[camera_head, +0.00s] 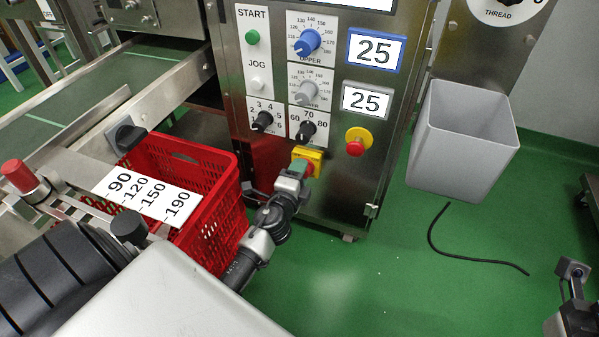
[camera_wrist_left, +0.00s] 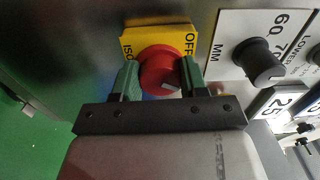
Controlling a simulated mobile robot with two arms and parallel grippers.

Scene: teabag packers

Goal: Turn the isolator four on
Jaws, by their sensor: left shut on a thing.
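The isolator is a yellow plate (camera_head: 314,153) with a red knob, low on the front of the steel cabinet. In the left wrist view its plate (camera_wrist_left: 150,38) shows "OFF" at the right and part of "ISO" at the left. My left gripper (camera_head: 300,167) is at the isolator. In the left wrist view, the green fingers of my left gripper (camera_wrist_left: 160,80) are shut on the red knob (camera_wrist_left: 160,65), one on each side. A small pale mark shows on the knob's lower part. No number four is readable. Part of my right arm (camera_head: 573,300) shows at the lower right; its fingers are unclear.
A red crate (camera_head: 215,240) stands left of my left arm. A grey bin (camera_head: 462,145) is at the right. Green floor is open below, with a black cable (camera_head: 470,258).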

